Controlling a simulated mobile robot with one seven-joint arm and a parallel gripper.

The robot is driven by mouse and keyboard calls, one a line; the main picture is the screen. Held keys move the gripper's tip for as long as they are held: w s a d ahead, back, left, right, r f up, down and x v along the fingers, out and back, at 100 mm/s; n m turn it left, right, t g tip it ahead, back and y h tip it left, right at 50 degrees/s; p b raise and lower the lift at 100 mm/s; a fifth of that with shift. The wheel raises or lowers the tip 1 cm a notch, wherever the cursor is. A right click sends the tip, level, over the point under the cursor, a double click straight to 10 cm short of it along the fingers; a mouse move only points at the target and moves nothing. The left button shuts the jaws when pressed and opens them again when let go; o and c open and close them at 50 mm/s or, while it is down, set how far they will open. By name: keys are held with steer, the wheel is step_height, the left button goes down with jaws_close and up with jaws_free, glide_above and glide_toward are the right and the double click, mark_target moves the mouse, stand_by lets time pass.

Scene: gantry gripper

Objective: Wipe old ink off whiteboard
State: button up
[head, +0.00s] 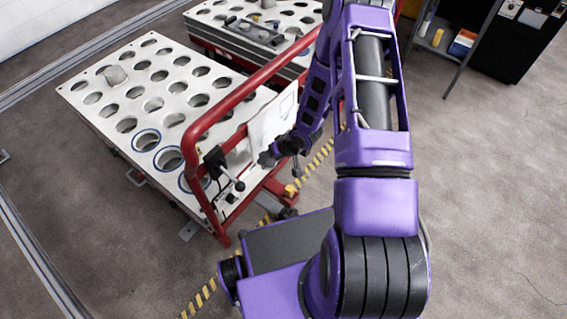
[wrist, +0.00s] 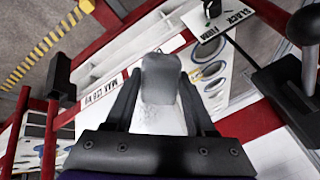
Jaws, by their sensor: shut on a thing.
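The whiteboard (head: 270,120) is a white panel on the red frame of a cart, upright or slightly tilted in the head view. In the wrist view a white surface (wrist: 155,122) with grey speckled smudges shows between the fingers, probably the same board. My gripper (head: 272,156) is in front of the board's lower part. It is shut on a grey, rounded block (wrist: 161,78), likely the eraser, which shows between the two dark fingers in the wrist view. I cannot tell whether the block touches the board. The head view does not show the block clearly.
The red rail (head: 262,73) runs beside the board. A black lever fitting (head: 222,168) sits left of my gripper. Behind is a white table top (head: 110,85) with several round holes. A dark box with a lever (wrist: 290,85) is close at right in the wrist view.

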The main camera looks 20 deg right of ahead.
mark_target(258, 146)
steer(key=f+t+y, duration=0.1)
steer(key=w+f+t+y+b, duration=0.1)
steer(key=d+f+t+y, duration=0.1)
steer(key=t, duration=0.1)
steer(key=shift+w+f+y+b, duration=0.3)
steer(key=shift+w, duration=0.1)
steer(key=shift+d+f+m+t+y, duration=0.25)
steer(key=shift+t+y, duration=0.25)
steer(key=shift+t, duration=0.3)
steer(key=shift+s+d+t+y+b, duration=0.1)
steer(key=shift+d+t+y+b, duration=0.3)
steer(key=shift+t+b, duration=0.2)
steer(key=shift+w+a+r+m+t+y+b, duration=0.25)
steer(key=shift+w+m+t, duration=0.1)
steer(key=shift+w+t, duration=0.4)
steer(key=shift+w+a+r+m+t+y+b, duration=0.15)
steer(key=shift+w+a+m+t+b, duration=0.25)
steer(key=shift+t, duration=0.55)
steer(key=shift+x, duration=0.9)
steer(key=shift+w+d, duration=0.15)
